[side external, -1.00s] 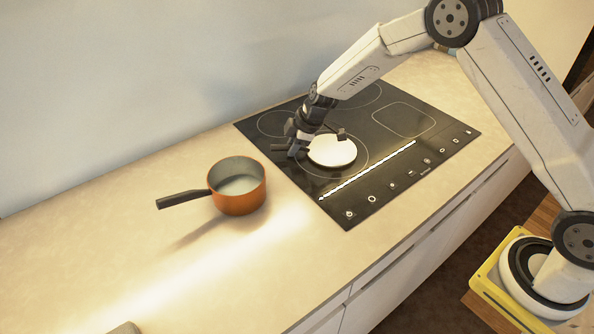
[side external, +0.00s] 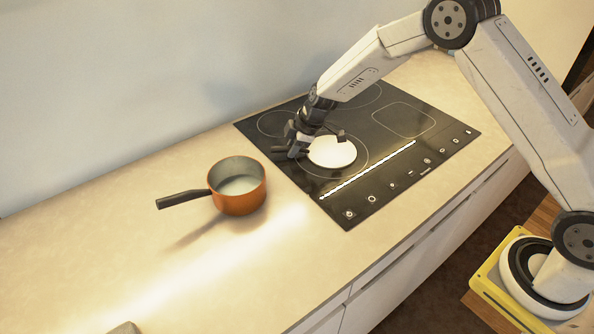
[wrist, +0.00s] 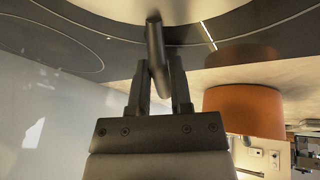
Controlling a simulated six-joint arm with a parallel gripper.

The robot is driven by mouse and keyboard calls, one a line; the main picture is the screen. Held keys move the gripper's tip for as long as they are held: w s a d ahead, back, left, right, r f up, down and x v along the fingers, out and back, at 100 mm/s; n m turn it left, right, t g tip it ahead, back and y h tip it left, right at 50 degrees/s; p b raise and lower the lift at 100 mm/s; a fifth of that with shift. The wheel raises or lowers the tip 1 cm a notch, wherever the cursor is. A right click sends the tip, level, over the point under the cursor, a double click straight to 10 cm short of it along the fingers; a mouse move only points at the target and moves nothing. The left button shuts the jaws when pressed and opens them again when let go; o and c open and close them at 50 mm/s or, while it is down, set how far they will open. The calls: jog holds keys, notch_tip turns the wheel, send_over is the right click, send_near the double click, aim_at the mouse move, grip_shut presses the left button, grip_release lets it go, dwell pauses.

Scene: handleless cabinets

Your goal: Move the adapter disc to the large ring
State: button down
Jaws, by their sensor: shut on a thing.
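The adapter disc (side external: 332,152) is a flat white plate with a dark handle pointing left in the side view. It is over the left front part of the black hob, within the outline of the large ring (side external: 367,160), off toward the ring's upper left. I cannot tell whether it touches the glass. My gripper (side external: 292,148) is shut on the handle. In the wrist view the fingers of my gripper (wrist: 160,88) close around the handle (wrist: 156,50), and the pale disc (wrist: 110,8) shows at the top edge, partly cut off.
An orange saucepan (side external: 240,197) stands on the beige counter left of the hob, its dark handle pointing left. It also shows in the wrist view (wrist: 243,109). Touch controls (side external: 392,185) line the hob's front edge.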

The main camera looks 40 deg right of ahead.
jog(key=shift+c, duration=2.2)
grip_release()
jog(key=shift+f, duration=0.1)
jog(key=shift+r, duration=0.9)
notch_tip(320, 180, up, 5)
jog(key=shift+r, duration=0.2)
jog(key=s+a+r+n, duration=0.1)
jog(key=s+a, duration=0.1)
jog(key=a, duration=0.2)
jog(key=s+a+r, duration=0.2)
jog(key=a, duration=0.2)
jog(key=s+a+r+n, duration=0.1)
jog(key=s+a, duration=0.1)
jog(key=a, duration=0.3)
jog(key=shift+s+r+n+g+y, duration=0.3)
jog(key=shift+r+g+y, duration=0.05)
jog(key=shift+g+y, duration=0.05)
jog(key=s+a+r+n, duration=0.2)
jog(key=s+a+r, duration=0.1)
jog(key=s+a, duration=0.5)
jog(key=shift+s+a+r+g+y, duration=0.3)
jog(key=shift+s+a+g, duration=0.1)
jog(key=shift+s, duration=0.1)
